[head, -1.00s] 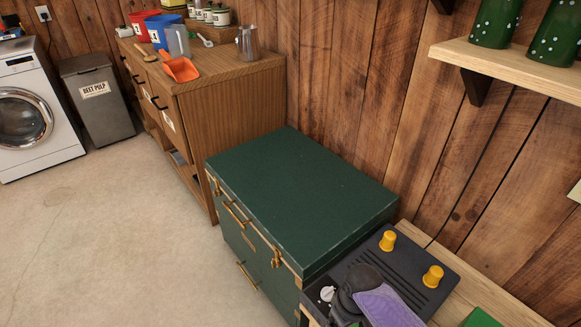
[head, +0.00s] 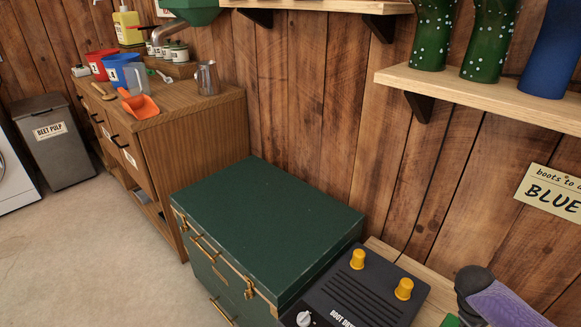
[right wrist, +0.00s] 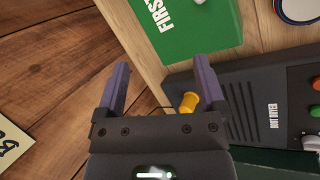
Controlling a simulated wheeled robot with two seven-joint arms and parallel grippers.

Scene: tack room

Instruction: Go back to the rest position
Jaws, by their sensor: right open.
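My right gripper (head: 498,302) shows at the lower right of the head view, beside the boot dryer. In the right wrist view it (right wrist: 166,72) is open, with its two purple fingers apart and nothing between them. A wooden bench top and part of the black boot dryer (right wrist: 250,98) lie beyond it there. My left gripper is in neither view.
The boot dryer (head: 374,295), with two yellow pegs, is beside the dark green trunk (head: 268,222). A green "FIRST" box (right wrist: 195,30) is near the right gripper. A shelf (head: 480,98) with boots is above. Open floor (head: 95,255) lies left.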

